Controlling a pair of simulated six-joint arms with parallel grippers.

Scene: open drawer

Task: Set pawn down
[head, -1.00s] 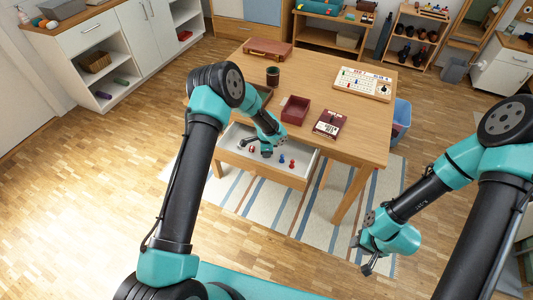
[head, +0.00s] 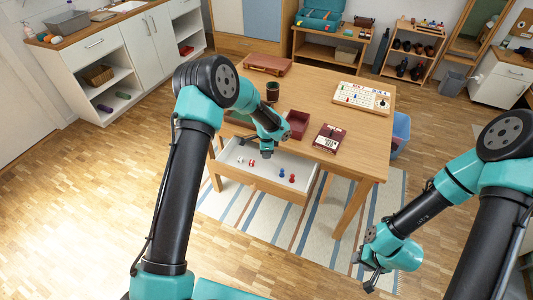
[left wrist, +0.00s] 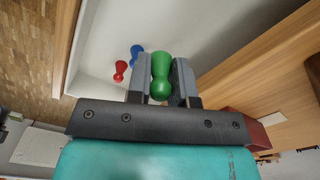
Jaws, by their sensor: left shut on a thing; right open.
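My left gripper (head: 268,152) is shut on a green pawn (left wrist: 160,75), clear between its fingers in the left wrist view. In the head view the green pawn cannot be made out. This gripper is above the open drawer (head: 262,182), close to the table's front edge. The left wrist view shows a red pawn (left wrist: 120,70) and a blue pawn (left wrist: 136,53). My right gripper (head: 367,275) is open and empty, out to the right of the table.
The table (head: 345,145) carries an open dark red box (head: 298,123), a dark red box with white print (head: 329,138), a game board (head: 362,97), a dark cup (head: 272,91) and a brown case (head: 268,64). Bare wood lies between them.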

